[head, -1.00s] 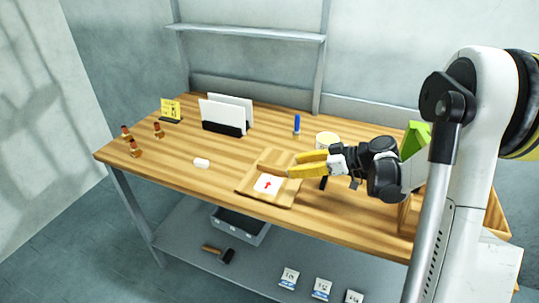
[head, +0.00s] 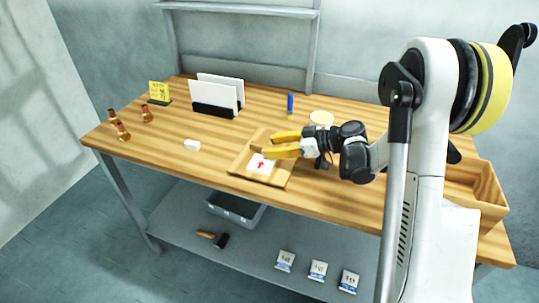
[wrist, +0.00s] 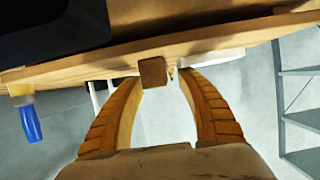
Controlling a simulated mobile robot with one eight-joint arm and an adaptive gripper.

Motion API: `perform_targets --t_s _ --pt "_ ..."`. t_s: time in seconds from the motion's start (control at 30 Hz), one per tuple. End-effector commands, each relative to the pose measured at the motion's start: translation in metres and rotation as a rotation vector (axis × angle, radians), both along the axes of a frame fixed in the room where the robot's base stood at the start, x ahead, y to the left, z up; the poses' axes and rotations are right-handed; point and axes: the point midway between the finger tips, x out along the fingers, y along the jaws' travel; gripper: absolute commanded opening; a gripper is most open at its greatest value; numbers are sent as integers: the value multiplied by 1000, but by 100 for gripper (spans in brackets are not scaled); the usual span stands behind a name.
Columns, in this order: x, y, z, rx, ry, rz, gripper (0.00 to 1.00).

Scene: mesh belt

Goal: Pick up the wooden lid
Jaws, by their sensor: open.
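What looks like the wooden lid (head: 279,177) lies flat on the table near its front edge, in the head view. It is a light board carrying a white card with a red arrow (head: 262,164). My gripper (head: 270,144) is open, its yellow fingers spread and level just above the board, reaching from the right. In the wrist view my fingers (wrist: 160,85) point at a small wooden block (wrist: 152,72), which shows near the left fingertip. I cannot tell whether this block is part of the lid. Nothing is held.
A white cup-like thing (head: 321,118) and a blue upright object (head: 290,104) stand behind my gripper. A wooden box (head: 485,190) is at right.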

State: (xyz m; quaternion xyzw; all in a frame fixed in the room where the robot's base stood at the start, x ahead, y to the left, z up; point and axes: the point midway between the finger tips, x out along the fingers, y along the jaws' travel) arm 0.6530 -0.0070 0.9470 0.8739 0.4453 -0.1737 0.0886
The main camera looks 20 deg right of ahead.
Motion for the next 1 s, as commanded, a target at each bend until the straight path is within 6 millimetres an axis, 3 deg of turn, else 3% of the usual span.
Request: perform_targets --t_s 0.03,0.17,0.67,1.0 --pt "0 0 0 0 0 0 41" --pt "0 0 0 0 0 0 1" --pt "0 0 4 0 0 1 0" --pt "0 0 72 1 0 1 0"
